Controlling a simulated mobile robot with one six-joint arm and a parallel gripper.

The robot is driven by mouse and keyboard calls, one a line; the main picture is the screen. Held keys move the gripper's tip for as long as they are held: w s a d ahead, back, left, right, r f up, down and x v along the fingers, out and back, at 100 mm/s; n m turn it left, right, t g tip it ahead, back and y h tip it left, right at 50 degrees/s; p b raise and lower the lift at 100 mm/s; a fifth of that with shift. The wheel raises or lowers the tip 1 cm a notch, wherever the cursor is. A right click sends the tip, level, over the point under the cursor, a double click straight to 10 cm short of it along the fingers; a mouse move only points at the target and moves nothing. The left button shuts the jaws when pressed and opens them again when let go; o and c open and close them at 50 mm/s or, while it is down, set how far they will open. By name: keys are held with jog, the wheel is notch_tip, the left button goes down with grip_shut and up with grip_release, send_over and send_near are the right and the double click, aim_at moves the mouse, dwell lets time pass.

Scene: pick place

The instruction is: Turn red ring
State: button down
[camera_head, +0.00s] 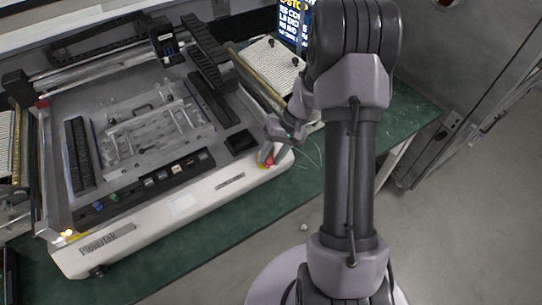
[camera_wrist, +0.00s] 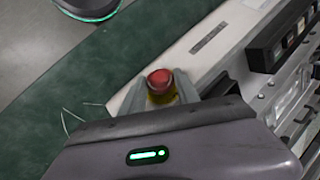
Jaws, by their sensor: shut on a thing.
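The red ring (camera_wrist: 160,80) is a small red knob-like cap on a yellow base (camera_wrist: 161,98), seen near the middle of the wrist view. In the head view the red ring (camera_head: 268,160) shows at the front right corner of the white machine (camera_head: 185,205), partly covered by my gripper. My gripper (camera_wrist: 163,90) is shut on the red ring, with one grey finger on each side of it. In the head view my gripper (camera_head: 267,154) reaches down to that corner from the right.
The machine stands on a green table (camera_head: 215,222). A thin cable (camera_head: 308,150) lies to the right of the corner. A dark display (camera_head: 293,20) stands behind. Grey floor is open in front.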

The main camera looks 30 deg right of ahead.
jog(key=c, duration=0.9)
grip_release()
jog(key=shift+r, duration=0.1)
jog(key=p+v, duration=0.5)
jog(key=v, duration=1.2)
jog(key=shift+r, duration=0.1)
